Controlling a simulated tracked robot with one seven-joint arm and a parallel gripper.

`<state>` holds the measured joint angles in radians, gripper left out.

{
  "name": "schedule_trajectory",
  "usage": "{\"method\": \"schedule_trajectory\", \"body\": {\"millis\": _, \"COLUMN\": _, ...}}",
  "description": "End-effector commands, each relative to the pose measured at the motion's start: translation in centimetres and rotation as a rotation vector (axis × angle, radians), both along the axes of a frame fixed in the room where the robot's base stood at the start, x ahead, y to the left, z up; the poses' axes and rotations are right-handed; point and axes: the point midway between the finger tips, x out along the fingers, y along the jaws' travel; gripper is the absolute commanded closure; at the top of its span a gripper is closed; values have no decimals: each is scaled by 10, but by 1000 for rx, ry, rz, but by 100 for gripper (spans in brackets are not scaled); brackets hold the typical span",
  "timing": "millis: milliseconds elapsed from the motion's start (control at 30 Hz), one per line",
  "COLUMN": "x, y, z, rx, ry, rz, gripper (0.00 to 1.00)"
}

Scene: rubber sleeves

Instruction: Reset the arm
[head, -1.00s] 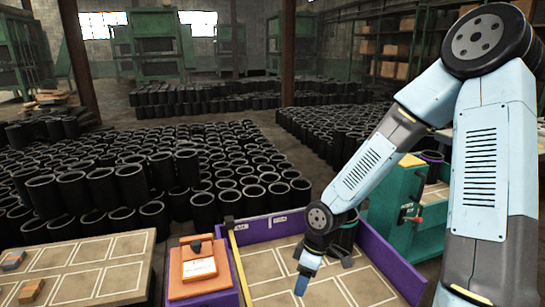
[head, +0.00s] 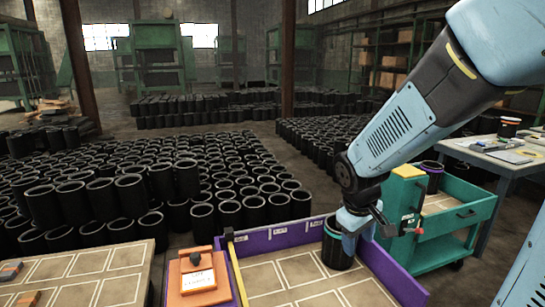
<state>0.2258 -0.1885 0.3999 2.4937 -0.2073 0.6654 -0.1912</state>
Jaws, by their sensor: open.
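My blue and grey arm (head: 405,125) reaches in from the upper right and bends down at a dark wrist joint. My gripper (head: 350,248) is open and hangs low over the right part of a purple-walled tray (head: 285,233). A black rubber sleeve (head: 335,255) with a teal band at its top stands upright in the tray. The gripper overlaps the sleeve's right side in the picture; I cannot tell whether they touch. The fingertips are small and partly hard to make out against the sleeve.
An orange block with a white label (head: 198,280) and a yellow strip (head: 237,273) lie at the tray's left. A green cart (head: 455,225) and a work table (head: 500,155) stand at right. Many black sleeves (head: 160,190) fill the floor behind. A marked board (head: 85,275) is at left.

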Motion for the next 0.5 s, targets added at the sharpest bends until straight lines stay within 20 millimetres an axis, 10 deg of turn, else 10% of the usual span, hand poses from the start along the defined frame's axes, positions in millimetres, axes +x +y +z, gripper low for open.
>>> {"method": "schedule_trajectory", "body": {"millis": 500, "x": -65, "y": -23, "z": 108, "rx": 165, "ry": -239, "rz": -318, "gripper": 46}}
